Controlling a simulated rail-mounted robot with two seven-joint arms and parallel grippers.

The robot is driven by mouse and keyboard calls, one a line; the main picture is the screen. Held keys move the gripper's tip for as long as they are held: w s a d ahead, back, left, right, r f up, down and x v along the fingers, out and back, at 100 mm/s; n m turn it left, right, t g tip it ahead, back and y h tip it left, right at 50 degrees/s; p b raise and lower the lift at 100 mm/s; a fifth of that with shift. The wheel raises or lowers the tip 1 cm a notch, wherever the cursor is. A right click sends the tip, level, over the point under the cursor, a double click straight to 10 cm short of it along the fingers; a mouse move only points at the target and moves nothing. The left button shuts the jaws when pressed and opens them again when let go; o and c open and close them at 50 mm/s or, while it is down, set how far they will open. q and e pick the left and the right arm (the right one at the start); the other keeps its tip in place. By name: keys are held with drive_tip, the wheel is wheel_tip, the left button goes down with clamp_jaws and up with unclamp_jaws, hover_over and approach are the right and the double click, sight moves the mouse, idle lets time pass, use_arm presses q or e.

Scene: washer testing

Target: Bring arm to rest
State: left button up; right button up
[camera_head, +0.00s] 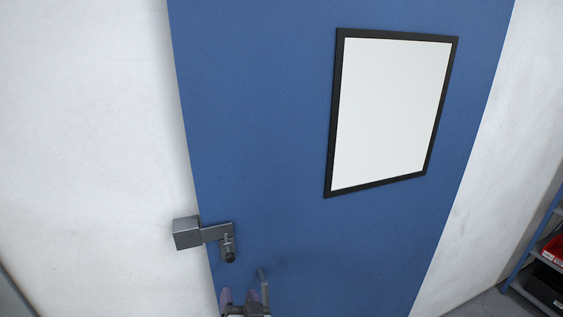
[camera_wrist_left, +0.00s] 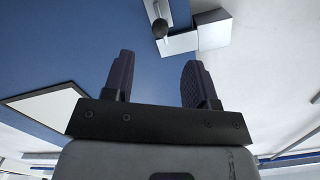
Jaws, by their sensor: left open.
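My left gripper (camera_head: 239,298) shows at the bottom edge of the head view, in front of the blue door (camera_head: 270,130) and below the latch. In the left wrist view its two dark fingers (camera_wrist_left: 160,82) stand apart with nothing between them. The grey metal latch (camera_head: 215,233) sits at the door's left edge, with its block on the white wall. It also shows in the left wrist view (camera_wrist_left: 180,42), beyond the fingertips and apart from them. Most of my left arm is out of the head view. My right gripper is not in view.
A black-framed white panel (camera_head: 390,115) is on the door. White wall (camera_head: 80,130) lies on both sides. A blue shelf (camera_head: 522,274) with a red bin (camera_head: 554,249) and a black bin (camera_head: 546,285) stands at the lower right. Grey floor shows beside it.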

use_arm(q)
drive_tip(key=s+a+f+g+h, duration=0.2)
drive_tip(key=s+a+f+g, duration=0.2)
drive_tip(key=s+f, duration=0.6)
drive_tip(key=s+a+f+m+g+h, duration=0.15)
drive_tip(key=s+a+f+g, duration=0.35)
drive_tip(key=s, duration=0.9)
drive_tip(key=s+a+f+n+g+h, duration=0.1)
drive_tip(key=s+a+f+g+h, duration=0.2)
drive_tip(key=s+f, duration=0.7)
drive_tip(key=w+p+v, duration=0.2)
drive_tip(key=p+v, duration=0.7)
drive_tip(key=w+r+p+v, duration=0.1)
drive_tip(key=w+p+v, duration=0.1)
drive_tip(key=p+v, duration=0.8)
drive_tip(key=shift+d+r, duration=0.25)
drive_tip(key=shift+r, duration=0.3)
drive_tip(key=shift+m, duration=0.25)
